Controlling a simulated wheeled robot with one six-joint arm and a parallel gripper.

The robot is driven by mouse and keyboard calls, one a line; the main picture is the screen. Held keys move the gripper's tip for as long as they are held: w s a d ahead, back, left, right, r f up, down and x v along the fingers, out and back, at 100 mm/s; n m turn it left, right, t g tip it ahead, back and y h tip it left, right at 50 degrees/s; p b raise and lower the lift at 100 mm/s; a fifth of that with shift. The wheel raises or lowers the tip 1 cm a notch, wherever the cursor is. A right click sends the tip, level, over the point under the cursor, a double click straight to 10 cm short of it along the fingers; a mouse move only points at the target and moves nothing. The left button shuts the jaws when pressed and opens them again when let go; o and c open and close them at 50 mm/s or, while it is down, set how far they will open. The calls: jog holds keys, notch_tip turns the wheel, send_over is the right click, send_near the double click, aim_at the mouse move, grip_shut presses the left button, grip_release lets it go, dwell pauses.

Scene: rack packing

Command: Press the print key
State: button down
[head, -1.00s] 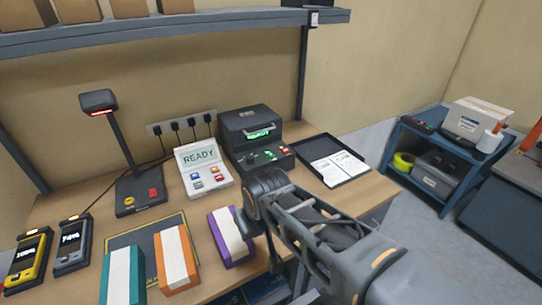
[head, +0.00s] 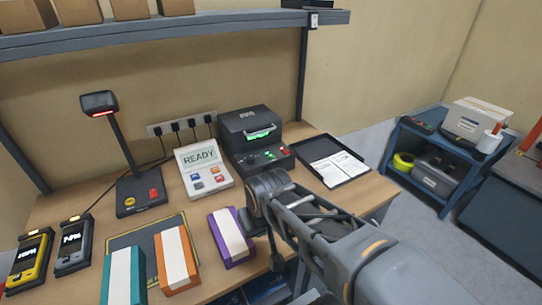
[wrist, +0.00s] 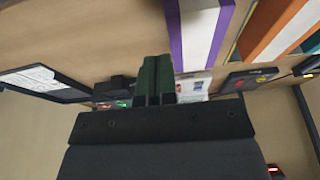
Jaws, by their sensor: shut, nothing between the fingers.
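A white console (head: 206,181) with a screen reading READY and several coloured keys stands at the back of the desk; its key labels are too small to read. A dark printer (head: 252,128) with a green-lit slot and small lit buttons stands to its right. My gripper is at the end of my arm, in front of the printer and right of the purple-and-white box; the arm hides its fingertips in the head view. In the wrist view my gripper (wrist: 157,62) is shut and empty, with the console (wrist: 194,84) partly hidden behind the fingers.
A purple-and-white box (head: 231,236), an orange-and-white box (head: 176,261) and a teal-and-white box (head: 123,276) stand at the front. A lamp-like scanner stand (head: 128,155) is left of the console. A black tray (head: 357,178) with papers lies at right.

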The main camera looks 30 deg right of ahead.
jog(key=w+d+r+m+t+p, duration=0.1)
jog(key=w+d+r+m+p, duration=0.1)
jog(key=w+d, duration=0.5)
jog(key=w+d+r+m+t+p, duration=0.1)
jog(key=w+d+r+m, duration=0.1)
jog(key=w+d, duration=0.5)
jog(key=w+d+r+m+t+p, duration=0.2)
jog(key=w+d, duration=0.5)
jog(key=w, duration=1)
jog(key=shift+r+m+y+p, duration=0.2)
jog(key=shift+m+y+p, duration=0.2)
jog(key=shift+m, duration=0.4)
jog(key=shift+f, duration=0.15)
jog(key=b, duration=0.6)
send_over(272, 155)
notch_tip(272, 155, down, 8)
jog(key=shift+r, duration=0.15)
jog(key=shift+f, duration=0.45)
jog(key=shift+f+b, duration=0.1)
jog(key=shift+b, duration=0.35)
jog(key=shift+f+b, duration=0.3)
jog(key=shift+b, duration=0.05)
